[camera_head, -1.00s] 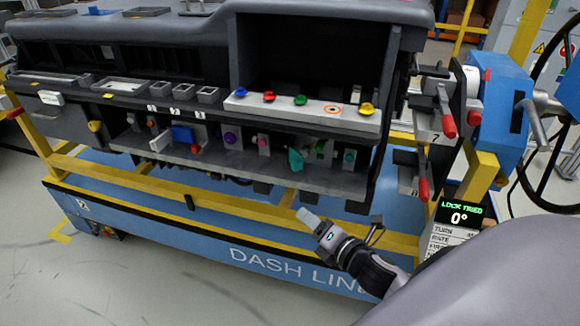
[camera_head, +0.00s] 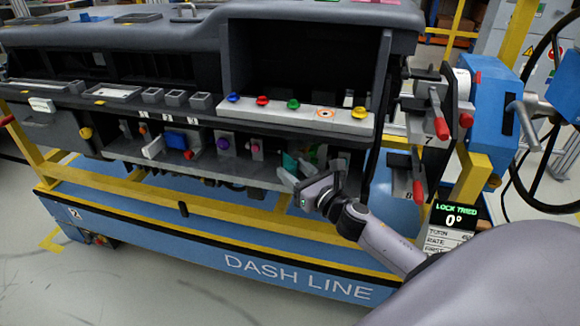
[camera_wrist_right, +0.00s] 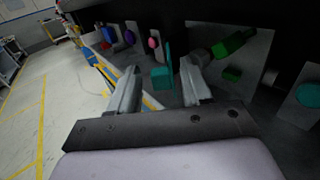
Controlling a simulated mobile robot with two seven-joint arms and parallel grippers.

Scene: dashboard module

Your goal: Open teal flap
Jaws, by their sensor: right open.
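The teal flap (camera_head: 289,161) is on the lower shelf of the dashboard module, partly hidden behind my right gripper's fingers in the head view. In the right wrist view the teal flap (camera_wrist_right: 161,78) shows as a small block with a thin upright teal plate. My right gripper (camera_head: 296,172) is at the front of the shelf, just before the flap. In the right wrist view my right gripper (camera_wrist_right: 161,70) is open, with one finger either side of the flap. I cannot tell whether a finger touches it. My left gripper is not in view.
A green part (camera_wrist_right: 235,42) is close right of the fingers, and a teal knob (camera_wrist_right: 309,95) is further right. A pink knob (camera_wrist_right: 153,42) and purple knob (camera_wrist_right: 130,37) are to the left. The shelf edge and a yellow rail (camera_head: 240,210) run below the gripper.

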